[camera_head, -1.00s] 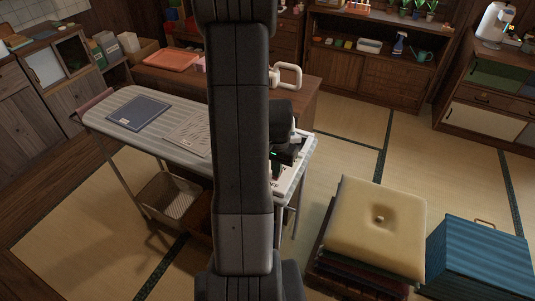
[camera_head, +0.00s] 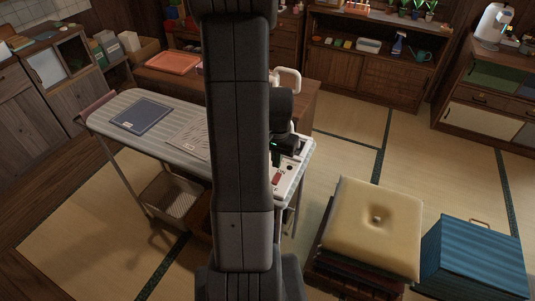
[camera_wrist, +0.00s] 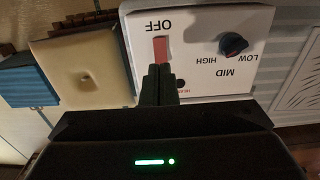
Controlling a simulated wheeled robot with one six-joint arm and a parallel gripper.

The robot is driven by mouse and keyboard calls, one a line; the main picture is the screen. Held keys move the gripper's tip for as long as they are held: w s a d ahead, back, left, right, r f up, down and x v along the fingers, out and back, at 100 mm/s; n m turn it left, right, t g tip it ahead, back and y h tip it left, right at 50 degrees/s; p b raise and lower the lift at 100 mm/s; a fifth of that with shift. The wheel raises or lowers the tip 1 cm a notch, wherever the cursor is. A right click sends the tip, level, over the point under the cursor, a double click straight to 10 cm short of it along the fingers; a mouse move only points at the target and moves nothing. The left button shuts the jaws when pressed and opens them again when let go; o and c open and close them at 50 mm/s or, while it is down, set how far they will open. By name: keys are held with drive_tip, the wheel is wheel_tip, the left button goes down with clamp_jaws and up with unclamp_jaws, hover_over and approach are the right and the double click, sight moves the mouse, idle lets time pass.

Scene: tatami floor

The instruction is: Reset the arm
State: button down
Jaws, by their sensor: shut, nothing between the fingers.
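My gripper (camera_wrist: 158,84) is shut and empty. In the wrist view its dark fingertips are in front of a white control panel (camera_wrist: 200,75), just beside a red switch (camera_wrist: 161,49); I cannot tell whether they touch it. The panel appears upside down, with "OFF" beyond the switch and a dark knob (camera_wrist: 232,44) among the words LOW, MID and HIGH. In the head view my gripper (camera_head: 277,157) is over the white panel (camera_head: 291,172) at the right end of the ironing board (camera_head: 180,108). My arm column hides part of the board.
A blue mat (camera_head: 141,115) and a patterned sheet (camera_head: 188,137) lie on the board. A tan cushion (camera_head: 350,215) on a stack and a blue box (camera_head: 474,258) stand at the lower right. A wooden desk (camera_head: 303,101) is behind the board. Tatami floor (camera_head: 345,150) is clear beyond the cushion.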

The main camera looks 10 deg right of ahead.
sight(276, 179)
drive_tip(key=shift+r, duration=0.35)
drive_tip(key=shift+f, duration=0.15)
wheel_tip(276, 179, down, 7)
drive_tip(key=b, duration=0.5)
drive_tip(key=shift+r, duration=0.25)
